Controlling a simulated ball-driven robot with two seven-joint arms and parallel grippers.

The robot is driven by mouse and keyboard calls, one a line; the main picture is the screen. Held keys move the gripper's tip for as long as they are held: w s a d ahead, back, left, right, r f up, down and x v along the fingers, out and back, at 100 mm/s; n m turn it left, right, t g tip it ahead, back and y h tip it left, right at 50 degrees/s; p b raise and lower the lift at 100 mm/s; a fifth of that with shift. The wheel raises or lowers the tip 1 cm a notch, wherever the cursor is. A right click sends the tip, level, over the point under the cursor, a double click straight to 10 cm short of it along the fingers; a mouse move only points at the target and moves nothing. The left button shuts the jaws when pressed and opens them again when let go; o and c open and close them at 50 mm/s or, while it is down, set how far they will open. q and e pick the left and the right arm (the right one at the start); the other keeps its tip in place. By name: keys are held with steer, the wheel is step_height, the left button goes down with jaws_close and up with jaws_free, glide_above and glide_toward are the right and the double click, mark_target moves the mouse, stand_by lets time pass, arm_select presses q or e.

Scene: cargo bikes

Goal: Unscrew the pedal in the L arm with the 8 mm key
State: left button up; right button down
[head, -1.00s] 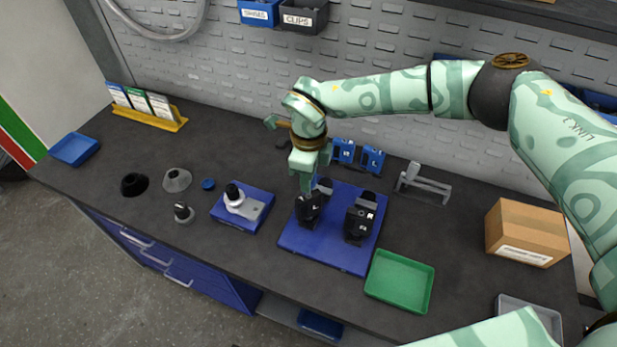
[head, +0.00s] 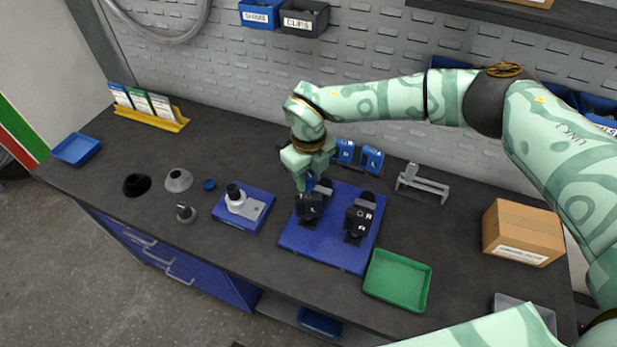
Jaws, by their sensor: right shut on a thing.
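The black L arm (head: 309,207), marked "L", stands upright on the blue plate (head: 330,253). A grey part (head: 323,185) shows at its upper back; I cannot tell if it is the pedal. The black R arm (head: 359,221) stands to its right. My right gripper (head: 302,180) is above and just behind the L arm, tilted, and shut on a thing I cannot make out. A bit of blue shows beside its fingers. I cannot tell whether it touches the L arm. The 8 mm key cannot be picked out clearly. My left gripper is not in view.
Two blue labelled holders (head: 372,161) stand behind the plate. A grey stand (head: 422,184), a green tray (head: 398,281) and a cardboard box (head: 523,232) are to the right.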

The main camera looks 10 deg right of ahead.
steer(key=shift+s+f, duration=0.1)
steer(key=m+p, duration=0.1)
steer(key=m, duration=0.1)
steer(key=shift+m, duration=0.3)
steer(key=shift+r+p, duration=0.4)
steer(key=shift+r, duration=0.25)
steer(key=shift+r, duration=0.1)
steer(key=shift+r+p, duration=1.9)
steer(key=shift+r, duration=0.55)
